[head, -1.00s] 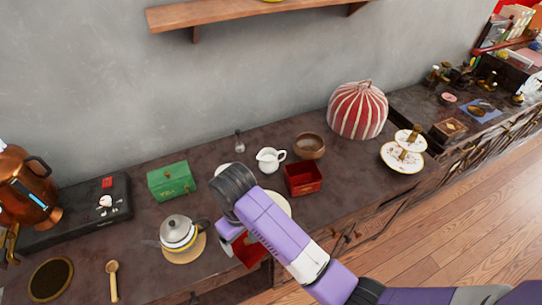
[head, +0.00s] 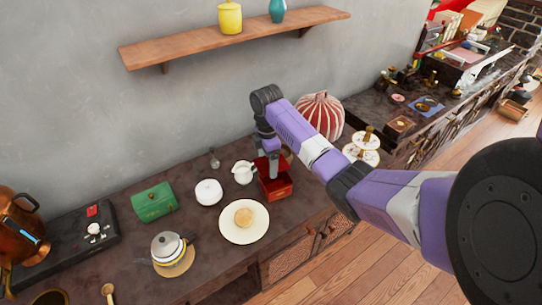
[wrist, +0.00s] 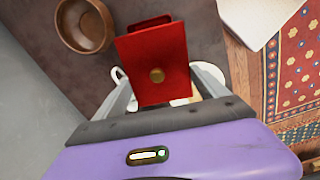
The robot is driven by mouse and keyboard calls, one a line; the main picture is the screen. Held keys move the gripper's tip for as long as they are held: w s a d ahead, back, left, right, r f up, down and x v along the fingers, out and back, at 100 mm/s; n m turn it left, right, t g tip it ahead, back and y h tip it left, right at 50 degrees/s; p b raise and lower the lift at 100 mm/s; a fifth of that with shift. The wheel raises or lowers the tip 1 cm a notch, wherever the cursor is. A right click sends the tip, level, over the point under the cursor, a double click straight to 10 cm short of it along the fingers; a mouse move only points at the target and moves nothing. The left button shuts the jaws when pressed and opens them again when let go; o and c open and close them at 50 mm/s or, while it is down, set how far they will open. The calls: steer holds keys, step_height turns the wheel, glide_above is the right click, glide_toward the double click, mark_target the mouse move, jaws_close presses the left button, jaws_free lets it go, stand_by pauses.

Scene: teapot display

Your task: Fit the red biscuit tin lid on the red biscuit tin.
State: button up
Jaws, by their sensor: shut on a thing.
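The red biscuit tin (head: 276,190) stands on the dark counter, right of the white jug. My gripper (head: 274,166) is directly above it, pointing down. It is shut on the red biscuit tin lid (wrist: 150,55), which shows between my fingers in the wrist view with its round brass knob (wrist: 157,75) facing the camera. A strip of red (wrist: 150,22) shows past the lid's far edge, apparently part of the tin. The lid hides most of the tin there. I cannot tell whether lid and tin touch.
The white jug (head: 243,172) is close on the left, and a plate (head: 232,231) is in front. A brown bowl (wrist: 84,25) is near the tin in the wrist view. The striped dome (head: 320,116) and tiered stand (head: 361,157) are to the right. A shelf (head: 235,36) is above.

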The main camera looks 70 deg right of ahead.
steer(key=shift+s+d+r, duration=0.1)
steer(key=shift+s+d, duration=0.35)
steer(key=shift+d, duration=0.2)
step_height(320, 180, down, 8)
steer(key=b, duration=0.6)
steer(key=shift+r, duration=0.25)
steer(key=shift+p, duration=0.35)
stand_by(0.5)
steer(key=shift+f, duration=0.55)
stand_by(1.1)
steer(key=o, duration=1.3)
